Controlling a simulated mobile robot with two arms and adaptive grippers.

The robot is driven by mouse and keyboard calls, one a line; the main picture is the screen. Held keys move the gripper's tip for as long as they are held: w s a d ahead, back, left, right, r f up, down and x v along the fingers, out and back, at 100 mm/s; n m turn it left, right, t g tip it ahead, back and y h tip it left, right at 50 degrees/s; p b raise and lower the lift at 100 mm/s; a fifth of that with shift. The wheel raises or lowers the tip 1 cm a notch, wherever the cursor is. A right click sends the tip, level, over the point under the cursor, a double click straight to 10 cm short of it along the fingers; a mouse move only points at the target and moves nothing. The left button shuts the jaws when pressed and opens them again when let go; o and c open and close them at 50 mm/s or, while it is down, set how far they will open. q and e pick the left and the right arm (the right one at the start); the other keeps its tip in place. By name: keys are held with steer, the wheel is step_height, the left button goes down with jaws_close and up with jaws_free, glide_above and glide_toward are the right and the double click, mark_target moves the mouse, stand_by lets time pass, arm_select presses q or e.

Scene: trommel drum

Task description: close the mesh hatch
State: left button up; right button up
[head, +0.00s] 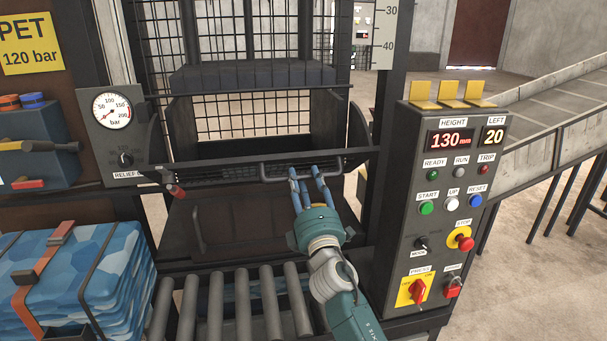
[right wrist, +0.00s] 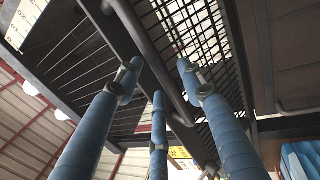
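The mesh hatch (head: 225,175) is a dark-framed wire-grid panel at the front of the press opening. In the head view it lies swung down, seen nearly edge-on, with the opening above it uncovered. Its grey bar handle (head: 278,180) sits on the front edge. My right gripper (head: 306,173) is at the handle, its blue fingers spread apart. In the right wrist view, the handle (right wrist: 150,55) runs between the spread fingers, with the hatch's mesh (right wrist: 205,45) behind. I cannot tell whether the fingers touch the bar. My left gripper is not in view.
A control panel (head: 435,230) stands close on the right of my right arm. Rollers (head: 240,305) lie below the press. Strapped blue bales (head: 75,275) are at the lower left. A pressure gauge (head: 112,111) is left of the opening, and a conveyor (head: 550,130) is at far right.

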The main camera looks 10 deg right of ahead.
steer(key=shift+x, duration=1.05)
